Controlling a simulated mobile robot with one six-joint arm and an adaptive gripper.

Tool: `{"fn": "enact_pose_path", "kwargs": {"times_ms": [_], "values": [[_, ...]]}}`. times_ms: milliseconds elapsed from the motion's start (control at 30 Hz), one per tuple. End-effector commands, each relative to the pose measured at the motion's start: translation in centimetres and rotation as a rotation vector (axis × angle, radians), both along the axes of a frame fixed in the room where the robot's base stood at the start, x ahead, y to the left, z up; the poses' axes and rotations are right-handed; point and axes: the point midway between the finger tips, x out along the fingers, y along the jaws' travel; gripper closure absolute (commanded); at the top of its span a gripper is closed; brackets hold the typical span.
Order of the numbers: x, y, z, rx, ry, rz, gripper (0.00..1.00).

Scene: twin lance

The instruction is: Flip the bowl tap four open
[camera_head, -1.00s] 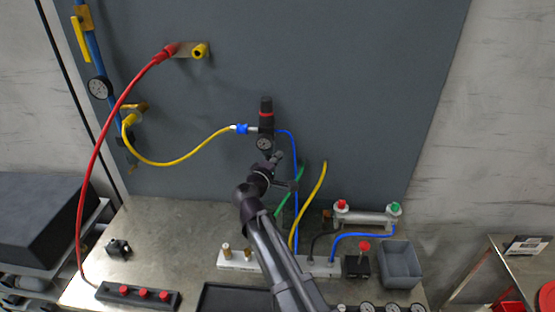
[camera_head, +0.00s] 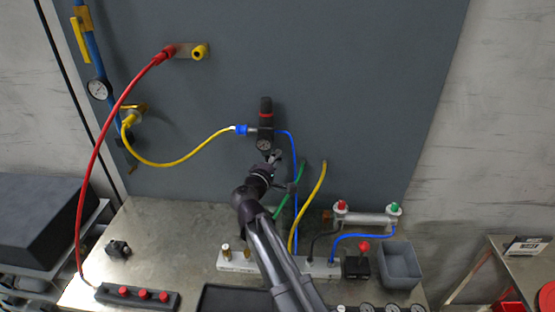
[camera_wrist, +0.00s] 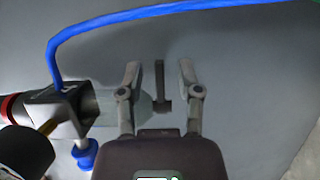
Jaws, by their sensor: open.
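The filter regulator (camera_head: 265,118) with its black and red knob is mounted on the grey panel. In the wrist view it lies sideways at the left, with its clear bowl (camera_wrist: 108,106) pointing toward my gripper. A small dark tap lever (camera_wrist: 160,82) at the bowl's end stands between my fingers, with a gap on both sides. My gripper (camera_wrist: 158,74) is open and empty. In the head view my gripper (camera_head: 274,156) is just below the regulator's gauge and hides the bowl and tap. No number is readable on the tap.
A blue hose (camera_head: 293,150) runs from the regulator down beside my gripper, and arches above the fingers in the wrist view. Green (camera_head: 283,205) and yellow (camera_head: 318,190) hoses hang to the right. A yellow hose joins from the left. The bench with fittings lies below.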

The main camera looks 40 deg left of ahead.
Motion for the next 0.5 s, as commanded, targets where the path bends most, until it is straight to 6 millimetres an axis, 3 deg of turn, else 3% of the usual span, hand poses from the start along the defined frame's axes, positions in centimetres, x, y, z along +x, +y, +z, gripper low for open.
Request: {"fn": "enact_pose_path", "kwargs": {"times_ms": [500], "values": [[-7.0,-2.2,0.0,0.000,0.000,0.002,0.54]]}}
